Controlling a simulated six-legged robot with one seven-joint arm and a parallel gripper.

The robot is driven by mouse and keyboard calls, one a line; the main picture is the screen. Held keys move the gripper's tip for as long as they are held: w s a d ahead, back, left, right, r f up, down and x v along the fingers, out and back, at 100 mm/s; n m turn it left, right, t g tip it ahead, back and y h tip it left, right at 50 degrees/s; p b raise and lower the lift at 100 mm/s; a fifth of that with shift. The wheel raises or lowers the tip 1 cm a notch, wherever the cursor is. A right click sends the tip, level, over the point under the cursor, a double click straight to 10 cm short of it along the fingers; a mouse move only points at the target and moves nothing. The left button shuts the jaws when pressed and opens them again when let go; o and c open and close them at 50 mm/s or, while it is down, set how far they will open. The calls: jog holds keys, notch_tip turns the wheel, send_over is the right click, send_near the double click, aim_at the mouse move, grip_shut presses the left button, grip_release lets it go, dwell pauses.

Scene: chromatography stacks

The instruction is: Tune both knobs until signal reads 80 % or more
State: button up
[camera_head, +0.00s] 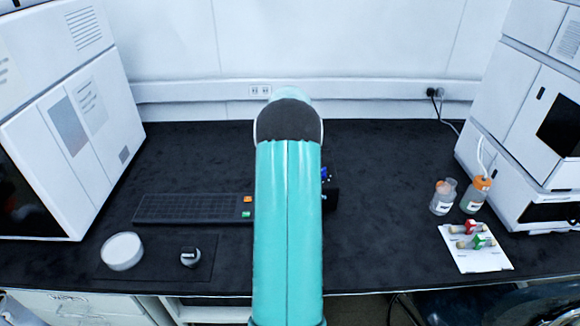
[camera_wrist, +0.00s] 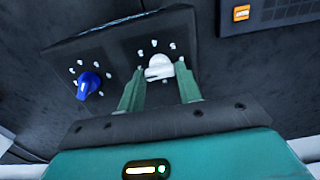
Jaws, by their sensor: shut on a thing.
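A dark control box (camera_wrist: 115,50) with two knobs shows in the wrist view. The blue knob (camera_wrist: 89,84) is on the left and the white knob (camera_wrist: 159,68) on the right, each ringed by pale dial marks. My gripper (camera_wrist: 160,84) has its two green fingers at either side of the white knob and is shut on it. The blue knob is free. In the head view my teal arm hides most of the box; a dark edge (camera_head: 331,196) and a bit of the blue knob (camera_head: 324,174) show right of it. No signal reading is legible.
A dark keypad-like panel (camera_head: 190,208) with orange and green buttons lies left of my arm. A white round dish (camera_head: 122,251) and a black knob (camera_head: 190,257) are in front. Bottles (camera_head: 475,195) and a white sheet with vials (camera_head: 480,258) are right. White instruments flank the bench.

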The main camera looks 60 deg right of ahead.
jog(key=o, duration=1)
jog(key=shift+r, duration=0.1)
notch_tip(320, 180, up, 14)
jog(key=shift+f, duration=0.15)
dwell(0.3)
